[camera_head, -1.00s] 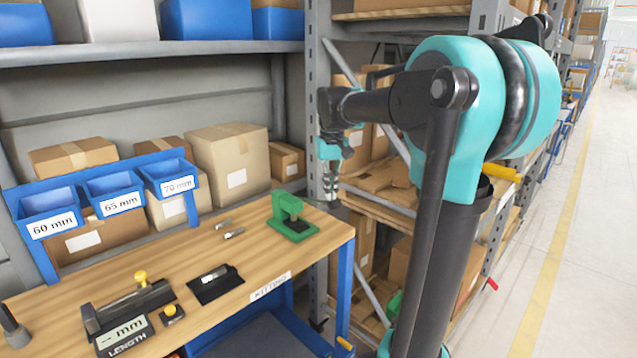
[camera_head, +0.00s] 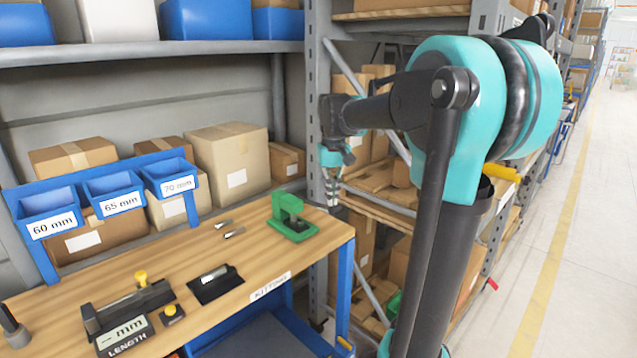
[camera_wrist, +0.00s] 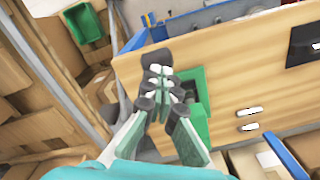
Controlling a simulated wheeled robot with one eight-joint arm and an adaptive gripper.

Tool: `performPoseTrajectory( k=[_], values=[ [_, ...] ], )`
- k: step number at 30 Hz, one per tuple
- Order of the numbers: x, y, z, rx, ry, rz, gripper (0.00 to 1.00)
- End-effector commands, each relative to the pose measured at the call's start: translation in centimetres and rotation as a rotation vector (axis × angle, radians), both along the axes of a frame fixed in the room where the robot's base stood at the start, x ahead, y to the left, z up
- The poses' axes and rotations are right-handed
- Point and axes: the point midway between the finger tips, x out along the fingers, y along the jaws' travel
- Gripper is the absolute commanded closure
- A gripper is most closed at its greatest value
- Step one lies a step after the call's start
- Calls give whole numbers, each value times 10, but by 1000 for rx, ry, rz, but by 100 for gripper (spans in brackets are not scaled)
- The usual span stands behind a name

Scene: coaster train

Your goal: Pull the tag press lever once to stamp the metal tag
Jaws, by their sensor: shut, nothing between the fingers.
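The green tag press (camera_head: 292,222) stands near the right end of the wooden workbench. A thin lever (camera_head: 316,205) seems to stick out from it to the right, toward my gripper (camera_head: 332,200). My gripper is shut and empty, pointing down just right of the press at the bench's end. In the wrist view my gripper (camera_wrist: 158,75) covers part of the green press (camera_wrist: 196,120), and the lever cannot be made out there. Whether the fingers touch the lever cannot be told. No metal tag can be made out in the press.
Two small metal pieces (camera_head: 234,232) lie left of the press. A black holder (camera_head: 216,284) and a length gauge (camera_head: 125,315) sit farther left on the bench (camera_head: 190,255). Blue labelled bins (camera_head: 115,193) line its back.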

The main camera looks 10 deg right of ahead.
Motion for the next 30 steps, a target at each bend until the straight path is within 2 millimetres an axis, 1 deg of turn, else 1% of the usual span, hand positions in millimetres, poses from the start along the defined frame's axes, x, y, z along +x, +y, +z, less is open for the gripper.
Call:
performPoseTrajectory(
  k=[30],
  values=[
    [0, 0, 64, 0, 0, 0, 100]
  ],
)
